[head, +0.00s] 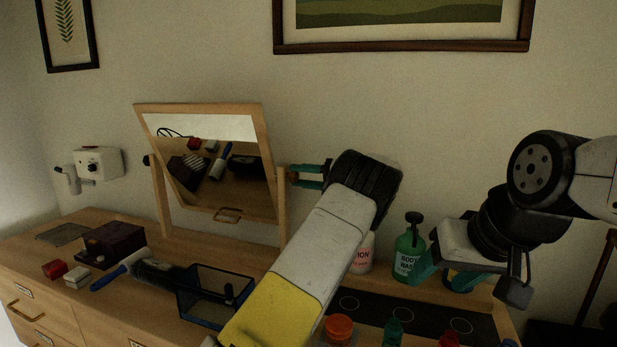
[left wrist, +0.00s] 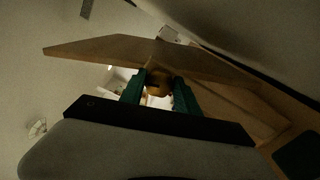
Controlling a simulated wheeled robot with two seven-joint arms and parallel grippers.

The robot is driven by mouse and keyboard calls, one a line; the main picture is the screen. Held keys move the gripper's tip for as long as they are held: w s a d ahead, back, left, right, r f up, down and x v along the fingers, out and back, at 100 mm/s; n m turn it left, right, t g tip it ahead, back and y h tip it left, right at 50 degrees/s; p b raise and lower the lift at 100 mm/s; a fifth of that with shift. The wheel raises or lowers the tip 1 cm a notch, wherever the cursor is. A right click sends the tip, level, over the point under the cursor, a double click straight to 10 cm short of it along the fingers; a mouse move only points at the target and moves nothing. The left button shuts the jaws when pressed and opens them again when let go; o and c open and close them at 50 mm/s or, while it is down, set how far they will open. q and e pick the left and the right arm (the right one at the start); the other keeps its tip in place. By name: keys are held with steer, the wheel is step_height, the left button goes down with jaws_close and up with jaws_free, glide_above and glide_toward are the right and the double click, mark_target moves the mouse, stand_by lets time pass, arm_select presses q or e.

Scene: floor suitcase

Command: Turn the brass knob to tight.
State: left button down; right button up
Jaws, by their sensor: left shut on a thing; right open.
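The brass knob (left wrist: 157,83) shows in the left wrist view between the two teal fingers, against the wooden upright of the mirror stand. My left gripper (head: 300,175) is shut on it at the right post (head: 283,205) of the stand. In the head view the fingers cover most of the knob, and I cannot read any tightness mark. The wood-framed mirror (head: 262,130) hangs tilted between its two posts. My right gripper (head: 474,278) is open and empty at the right, in front of the bottles.
The dresser top (head: 215,250) bears a dark box (head: 110,243), a blue-handled brush (head: 118,270) and a dark open tray (head: 215,292). A green body wash bottle (head: 408,250) stands behind a dark mat (head: 385,308). A white hair dryer unit (head: 98,163) is on the wall.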

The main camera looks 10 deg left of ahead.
arm_select(q)
steer(key=shift+m, duration=0.9)
steer(key=shift+d, duration=0.1)
steer(key=c, duration=0.9)
jaws_free()
steer(key=s+d, duration=0.1)
steer(key=d, duration=0.6)
steer(key=shift+s+d, duration=0.25)
steer(key=shift+d, duration=0.05)
